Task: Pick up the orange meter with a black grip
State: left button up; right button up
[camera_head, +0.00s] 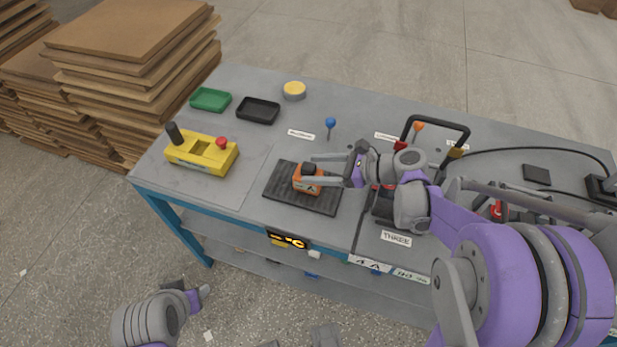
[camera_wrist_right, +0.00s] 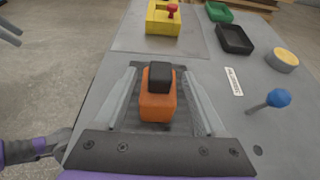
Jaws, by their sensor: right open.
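The orange meter (camera_head: 306,182) with a black grip (camera_head: 310,168) stands on a dark ribbed mat (camera_head: 283,190) on the grey workbench. My right gripper (camera_head: 311,170) is open, with its fingers on either side of the meter. In the right wrist view the meter (camera_wrist_right: 157,105) and its black grip (camera_wrist_right: 160,76) sit between the two open fingers, with gaps visible at both sides. My left gripper (camera_head: 198,297) is low at the lower left, off the bench; its jaw state is unclear.
A yellow box (camera_head: 190,162) with a red button is left of the mat. Green (camera_head: 211,99) and black (camera_head: 258,122) trays and a yellow round object (camera_head: 294,92) lie behind. A blue-knobbed lever (camera_head: 330,123) stands near the mat. A black frame handle (camera_head: 440,120) rises at right.

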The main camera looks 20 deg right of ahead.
jog(key=x, duration=0.2)
jog(key=shift+w+a+f, duration=0.15)
jog(key=shift+a, duration=0.1)
jog(key=c, duration=1.1)
grip_shut()
